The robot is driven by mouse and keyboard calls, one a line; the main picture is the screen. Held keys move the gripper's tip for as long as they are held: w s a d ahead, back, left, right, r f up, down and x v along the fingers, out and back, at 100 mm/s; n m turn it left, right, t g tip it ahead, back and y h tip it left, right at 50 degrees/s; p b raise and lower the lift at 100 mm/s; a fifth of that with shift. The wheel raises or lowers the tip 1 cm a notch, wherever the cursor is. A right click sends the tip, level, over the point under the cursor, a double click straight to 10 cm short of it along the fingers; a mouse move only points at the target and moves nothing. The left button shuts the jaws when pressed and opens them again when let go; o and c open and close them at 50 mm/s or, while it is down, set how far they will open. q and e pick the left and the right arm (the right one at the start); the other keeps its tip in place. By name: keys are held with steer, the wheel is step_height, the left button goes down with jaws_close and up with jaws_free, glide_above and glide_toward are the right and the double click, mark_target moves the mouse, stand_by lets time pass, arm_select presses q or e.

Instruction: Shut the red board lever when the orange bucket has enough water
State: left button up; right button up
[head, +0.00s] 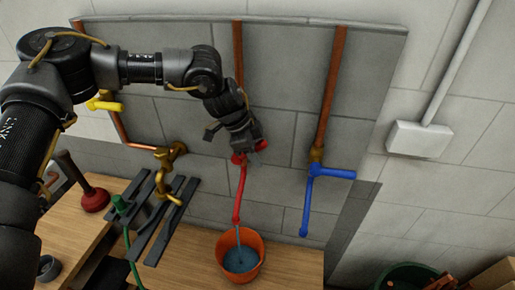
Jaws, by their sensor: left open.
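The orange bucket (225,259) stands on the wooden bench below the red pipe (240,195). Blue water (240,260) lies in it, below the rim; a thin pale-blue stream seems to run from the red spout into it. The red board lever (237,159) is at the top of the red pipe, mostly hidden by my left gripper. My left gripper (248,149) is open, right at the lever. I cannot tell whether it touches it. My right gripper is out of view.
A blue valve with its lever (335,173) is on the board to the right. A yellow lever (104,105) and a brass tap (168,188) are to the left. A red plunger (95,200) and dark slats (165,235) occupy the bench's left side.

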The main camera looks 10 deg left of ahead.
arm_select(q)
steer(key=shift+d+f, duration=0.15)
steer(key=shift+f, duration=0.05)
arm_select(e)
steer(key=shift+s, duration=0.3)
arm_select(q)
jaws_close()
